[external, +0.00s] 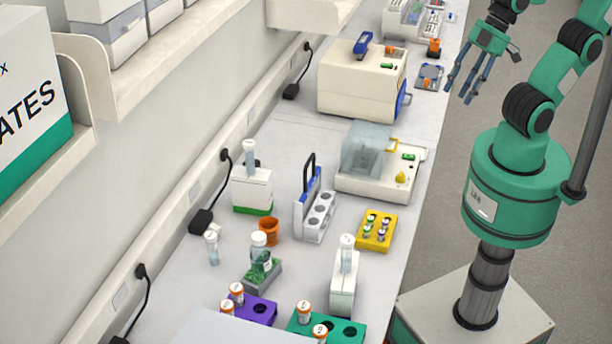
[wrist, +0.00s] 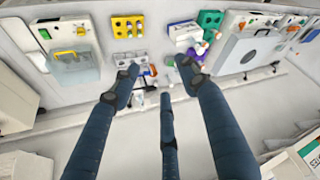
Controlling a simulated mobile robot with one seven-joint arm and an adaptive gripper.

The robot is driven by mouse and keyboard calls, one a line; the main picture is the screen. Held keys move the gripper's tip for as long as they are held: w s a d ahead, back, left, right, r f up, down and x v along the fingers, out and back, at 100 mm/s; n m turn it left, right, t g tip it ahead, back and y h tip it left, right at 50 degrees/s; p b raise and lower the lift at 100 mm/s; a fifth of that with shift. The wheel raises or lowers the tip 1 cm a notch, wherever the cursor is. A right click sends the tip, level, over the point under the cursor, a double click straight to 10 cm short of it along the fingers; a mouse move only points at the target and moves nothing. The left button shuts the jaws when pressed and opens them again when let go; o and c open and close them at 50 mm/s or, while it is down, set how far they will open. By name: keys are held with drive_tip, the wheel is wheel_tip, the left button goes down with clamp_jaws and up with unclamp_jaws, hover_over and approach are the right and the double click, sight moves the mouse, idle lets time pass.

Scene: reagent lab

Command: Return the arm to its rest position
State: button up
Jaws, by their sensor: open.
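My green arm (external: 545,100) rises from its base at the right of the external view, beside the bench. My gripper (external: 461,95) hangs at its end with its fingers pointing down, just off the bench's right edge near the top of the picture. The gripper is open and I see nothing held between the fingers. In the wrist view the dark blue fingers (wrist: 160,80) are spread apart, with the bench and its items beyond them. The upper part of the arm is cut off by the picture's edge.
The bench (external: 285,140) carries a beige machine (external: 350,88), a device with a clear lid (external: 367,150), a yellow rack (external: 377,232), a purple rack (external: 262,310) and a green rack (external: 345,328). Open floor (external: 440,215) lies between bench and arm.

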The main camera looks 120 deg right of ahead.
drive_tip(key=shift+f, duration=0.1)
idle(0.3)
wheel_tip(320, 180, down, 13)
drive_tip(key=b, duration=1.3)
idle(0.6)
